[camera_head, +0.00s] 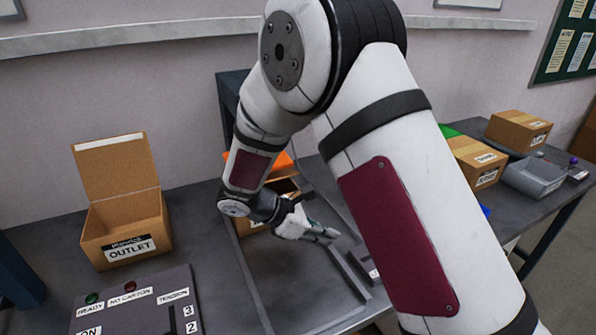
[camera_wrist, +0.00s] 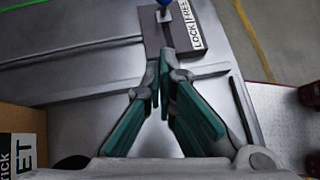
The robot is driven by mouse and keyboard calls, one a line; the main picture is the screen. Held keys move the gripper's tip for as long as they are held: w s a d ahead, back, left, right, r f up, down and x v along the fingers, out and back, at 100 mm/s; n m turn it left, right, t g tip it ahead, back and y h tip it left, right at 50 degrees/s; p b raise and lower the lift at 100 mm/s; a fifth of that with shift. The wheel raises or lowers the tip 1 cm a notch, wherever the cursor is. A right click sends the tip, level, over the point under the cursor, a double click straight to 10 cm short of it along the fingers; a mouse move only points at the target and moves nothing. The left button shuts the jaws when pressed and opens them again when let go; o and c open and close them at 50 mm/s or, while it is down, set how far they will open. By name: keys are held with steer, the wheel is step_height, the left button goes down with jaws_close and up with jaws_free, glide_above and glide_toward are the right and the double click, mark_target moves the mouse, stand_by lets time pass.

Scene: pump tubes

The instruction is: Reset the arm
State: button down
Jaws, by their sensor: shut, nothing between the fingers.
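My arm reaches from the right foreground over the grey table. My gripper (camera_head: 334,234) hangs low over the table's middle, between two raised rails. In the wrist view my gripper's green-padded fingers (camera_wrist: 165,80) come together at their tips, with nothing between them. Just beyond the tips is a dark block (camera_wrist: 150,38) with a blue knob (camera_wrist: 181,18) and a LOCK/FREE label. In the head view my arm hides part of the table and what stands behind it.
An open carton marked OUTLET (camera_head: 120,228) stands left. A control panel (camera_head: 150,303) is at front left. A carton with an orange top (camera_head: 278,163) is behind my gripper. At right are closed cartons (camera_head: 518,128) and a grey bin (camera_head: 536,178). The table between the rails looks clear.

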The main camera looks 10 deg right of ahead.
steer(key=s+d+r+m+y, duration=0.1)
steer(key=s+d+r+m, duration=0.15)
steer(key=s+r, duration=0.2)
steer(key=s+d+r+m+g+y, duration=0.1)
steer(key=s+d+r+m+y, duration=0.1)
steer(key=s+r+m, duration=0.3)
steer(key=s+d+r+m+y, duration=0.1)
steer(key=s+d+r+m, duration=0.1)
steer(key=r, duration=0.4)
steer(key=s+r+m+t+y, duration=0.1)
steer(key=s+r+m+y, duration=0.1)
steer(key=s, duration=0.3)
steer(key=s+r+m+t+y+p, duration=0.1)
steer(key=s+r+m+y, duration=0.1)
steer(key=s+m, duration=0.2)
steer(key=s+r+m+t+y, duration=0.2)
steer(key=s+m, duration=0.1)
steer(key=s, duration=0.3)
steer(key=shift+s+a+r+m+p, duration=0.25)
steer(key=shift+s+r+m+p, duration=0.05)
steer(key=shift+r+m+p, duration=0.1)
